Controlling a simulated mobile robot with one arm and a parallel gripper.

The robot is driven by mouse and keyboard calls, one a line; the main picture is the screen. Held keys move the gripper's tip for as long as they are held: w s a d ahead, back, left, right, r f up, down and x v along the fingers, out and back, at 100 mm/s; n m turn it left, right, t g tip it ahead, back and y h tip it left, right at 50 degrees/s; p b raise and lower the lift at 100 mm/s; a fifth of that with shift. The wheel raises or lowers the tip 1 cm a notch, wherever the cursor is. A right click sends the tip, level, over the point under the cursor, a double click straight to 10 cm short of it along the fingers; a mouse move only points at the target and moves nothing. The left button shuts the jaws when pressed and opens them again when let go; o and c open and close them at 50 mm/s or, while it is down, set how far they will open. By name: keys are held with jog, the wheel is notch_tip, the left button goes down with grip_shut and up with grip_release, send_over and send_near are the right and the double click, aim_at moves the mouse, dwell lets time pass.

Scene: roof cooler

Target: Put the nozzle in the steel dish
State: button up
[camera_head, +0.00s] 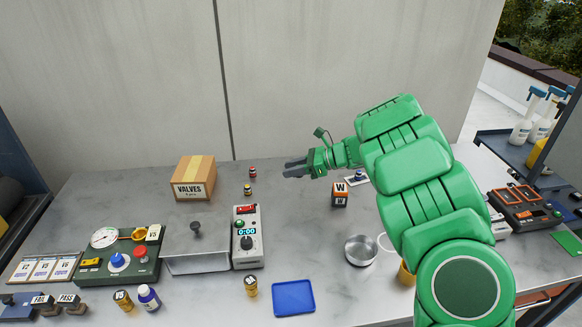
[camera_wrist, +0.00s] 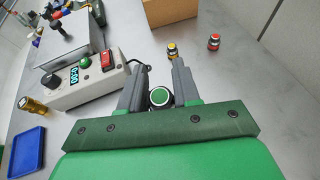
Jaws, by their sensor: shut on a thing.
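My gripper (camera_head: 292,168) is above the table towards the back, left of the W box. In the wrist view, my gripper (camera_wrist: 158,85) is shut on a small round dark piece with a green top (camera_wrist: 159,97), which looks like the nozzle. In the head view the held piece is too small to make out. The steel dish (camera_head: 361,250) is a shallow round metal bowl on the table, nearer the front and right of my gripper. It looks empty. The dish is not in the wrist view.
Two small pieces, one red (camera_head: 252,172) and one yellow (camera_head: 248,189), stand near the VALVES box (camera_head: 194,178).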

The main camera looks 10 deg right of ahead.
jog(key=shift+s+r, duration=0.4)
jog(key=shift+s, duration=0.45)
jog(key=shift+s+r, duration=0.35)
jog(key=shift+s, duration=0.5)
